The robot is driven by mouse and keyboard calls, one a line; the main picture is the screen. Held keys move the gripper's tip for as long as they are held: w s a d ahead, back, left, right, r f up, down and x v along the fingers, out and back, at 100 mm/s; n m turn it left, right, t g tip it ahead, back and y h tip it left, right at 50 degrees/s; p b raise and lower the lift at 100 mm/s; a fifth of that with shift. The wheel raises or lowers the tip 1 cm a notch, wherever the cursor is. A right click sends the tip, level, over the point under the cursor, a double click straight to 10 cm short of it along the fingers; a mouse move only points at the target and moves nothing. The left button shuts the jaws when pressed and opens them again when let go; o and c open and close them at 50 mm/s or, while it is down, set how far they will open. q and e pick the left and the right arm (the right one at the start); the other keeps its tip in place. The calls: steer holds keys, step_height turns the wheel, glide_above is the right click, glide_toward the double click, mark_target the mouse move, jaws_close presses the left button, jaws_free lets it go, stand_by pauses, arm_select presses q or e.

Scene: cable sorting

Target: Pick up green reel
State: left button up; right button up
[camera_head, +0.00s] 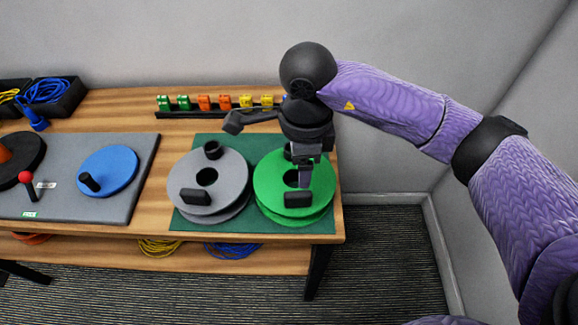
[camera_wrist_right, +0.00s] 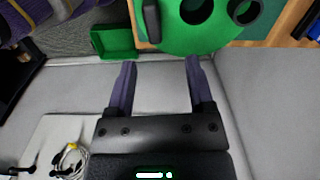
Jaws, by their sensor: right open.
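The green reel (camera_head: 268,180) lies at the right end of the wooden table in the head view. It has a green disc with a dark centre hole and a black block near its front edge. My right gripper (camera_head: 303,180) is over the reel, and its dark wrist hides part of the reel's back. In the right wrist view the two fingers (camera_wrist_right: 158,72) are spread with nothing between them. The reel (camera_wrist_right: 205,42) also shows there at the top, beyond the fingertips. My left gripper is not in view.
A grey reel (camera_head: 183,176) lies left of the green one on a green mat (camera_head: 187,222). A grey panel (camera_head: 139,180) with a blue disc (camera_head: 108,163) is farther left. A rack (camera_head: 190,114) of coloured connectors stands behind. The wall is at the back.

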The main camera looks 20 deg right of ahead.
mark_target(298, 193)
steer(key=f, duration=0.1)
steer(key=f+b, duration=0.1)
steer(key=f, duration=0.3)
steer(key=shift+s+a, duration=0.1)
steer(key=shift+s, duration=0.2)
steer(key=f+b, duration=0.2)
steer(key=f, duration=0.2)
steer(key=shift+a+f, duration=0.2)
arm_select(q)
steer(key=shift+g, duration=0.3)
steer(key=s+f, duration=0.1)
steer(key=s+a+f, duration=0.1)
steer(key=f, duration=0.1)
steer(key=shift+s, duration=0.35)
arm_select(e)
steer(key=shift+r, duration=0.1)
steer(key=shift+c, duration=0.9)
jaws_close()
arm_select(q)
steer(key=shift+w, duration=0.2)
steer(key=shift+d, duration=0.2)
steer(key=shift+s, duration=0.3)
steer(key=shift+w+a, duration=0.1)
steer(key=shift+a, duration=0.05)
